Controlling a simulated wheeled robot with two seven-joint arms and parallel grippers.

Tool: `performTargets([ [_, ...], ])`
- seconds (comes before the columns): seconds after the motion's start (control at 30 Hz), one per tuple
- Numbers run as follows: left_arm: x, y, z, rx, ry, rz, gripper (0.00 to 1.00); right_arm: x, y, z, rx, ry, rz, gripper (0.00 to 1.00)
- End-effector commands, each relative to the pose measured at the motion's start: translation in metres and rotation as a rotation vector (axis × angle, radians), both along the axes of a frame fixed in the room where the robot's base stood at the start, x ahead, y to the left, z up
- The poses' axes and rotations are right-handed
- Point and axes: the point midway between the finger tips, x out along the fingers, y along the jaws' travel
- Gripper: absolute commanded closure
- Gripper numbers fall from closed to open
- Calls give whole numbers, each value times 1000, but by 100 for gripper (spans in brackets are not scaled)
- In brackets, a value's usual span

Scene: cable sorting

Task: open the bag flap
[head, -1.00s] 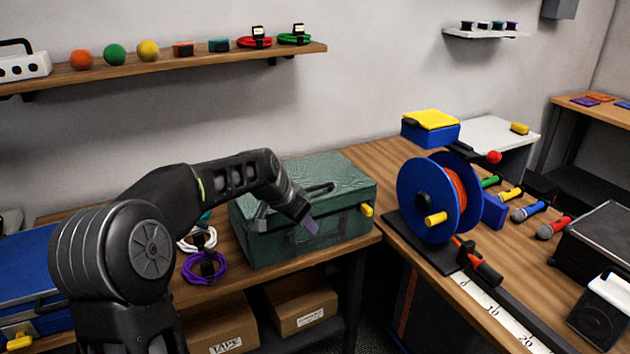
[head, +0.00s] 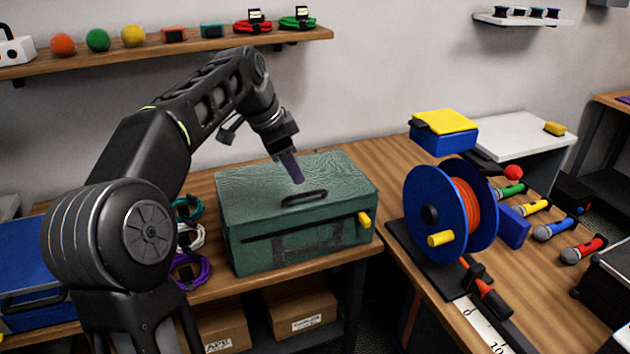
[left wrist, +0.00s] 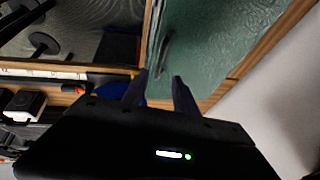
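The green bag (head: 245,196) sits upright on the wooden bench, its top flap lying flat and shut. A black handle (head: 304,197) is on the flap, and a yellow tab (head: 364,219) is at the right of the front. My left gripper (head: 293,170) points down over the top of the bag, apparently above the surface. In the left wrist view, its two dark fingers (left wrist: 159,86) are apart with nothing between them. The handle (left wrist: 165,52) and green flap (left wrist: 215,50) lie beyond them. My right gripper is not in view.
Coiled cables (head: 190,236) lie left of the bag, beside a blue case (head: 28,262). A blue cable reel (head: 436,205) stands to the right. A shelf (head: 170,46) runs along the wall above. Some bench is clear behind the reel.

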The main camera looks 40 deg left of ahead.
Motion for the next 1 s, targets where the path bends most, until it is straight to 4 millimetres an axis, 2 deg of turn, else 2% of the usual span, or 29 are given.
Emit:
performTargets([
  [0.37,3,-1,-7,-1,1,1,66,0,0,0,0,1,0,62],
  [0.8,28,-5,-62,-2,2,1,66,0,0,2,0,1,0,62],
  [1.0,32,-6,-72,-1,0,2,66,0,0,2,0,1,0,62],
])
